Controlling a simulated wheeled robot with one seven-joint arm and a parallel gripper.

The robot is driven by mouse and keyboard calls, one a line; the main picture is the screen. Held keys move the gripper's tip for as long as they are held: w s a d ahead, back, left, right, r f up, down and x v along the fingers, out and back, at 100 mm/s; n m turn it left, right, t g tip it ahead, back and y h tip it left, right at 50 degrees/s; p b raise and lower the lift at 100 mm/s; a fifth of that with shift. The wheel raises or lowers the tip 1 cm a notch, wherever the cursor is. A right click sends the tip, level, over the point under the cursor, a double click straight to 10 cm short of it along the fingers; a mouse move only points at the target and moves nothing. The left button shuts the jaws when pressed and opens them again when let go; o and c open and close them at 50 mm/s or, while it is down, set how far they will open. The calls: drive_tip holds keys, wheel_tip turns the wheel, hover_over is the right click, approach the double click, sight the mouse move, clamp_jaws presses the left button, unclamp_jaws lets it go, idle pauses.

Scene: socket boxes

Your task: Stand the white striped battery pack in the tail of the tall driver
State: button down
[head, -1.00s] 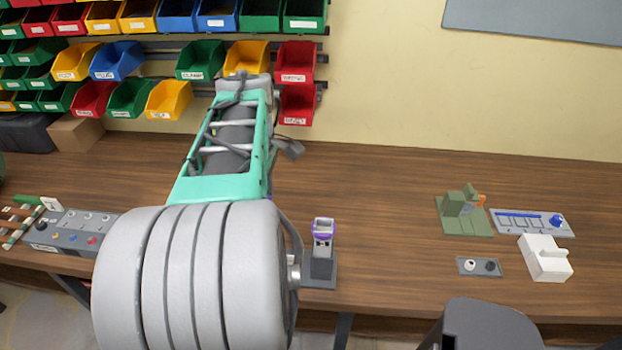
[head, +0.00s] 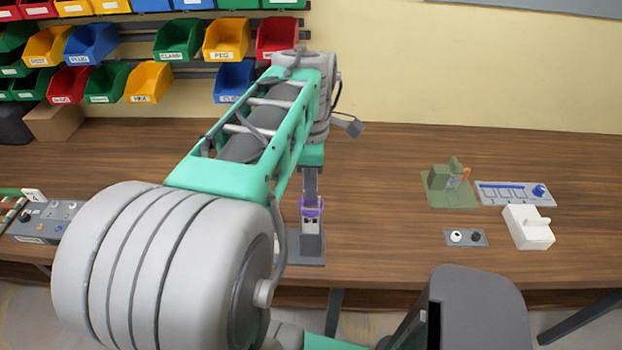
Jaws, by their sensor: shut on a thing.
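The tall driver (head: 311,225) stands upright in a dark grey base on the table, near the front edge. It has a purple rim (head: 312,211) around its top end. My gripper (head: 310,194) points down directly over that top end, below the teal wrist of my arm. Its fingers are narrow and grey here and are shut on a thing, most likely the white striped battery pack. The pack is too small and hidden to make out its stripes. I cannot tell whether it touches or sits inside the driver's tail.
To the right are a green fixture (head: 450,190), a blue and grey panel (head: 513,193), a small grey plate with two round parts (head: 464,238) and a white block (head: 528,230). A grey control box (head: 45,222) is at left. Bins line the back wall.

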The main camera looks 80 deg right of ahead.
drive_tip(key=shift+s+f, duration=0.1)
drive_tip(key=shift+f, duration=0.1)
idle(0.4)
drive_tip(key=shift+f+b, duration=0.55)
drive_tip(key=shift+f, duration=0.15)
drive_tip(key=shift+f, duration=0.2)
drive_tip(key=shift+f+b, duration=0.6)
drive_tip(key=shift+f, duration=0.05)
drive_tip(key=c, duration=1.1)
unclamp_jaws()
drive_tip(key=shift+o, duration=0.2)
drive_tip(key=shift+r, duration=0.1)
wheel_tip(320, 180, up, 8)
drive_tip(key=shift+f, duration=0.15)
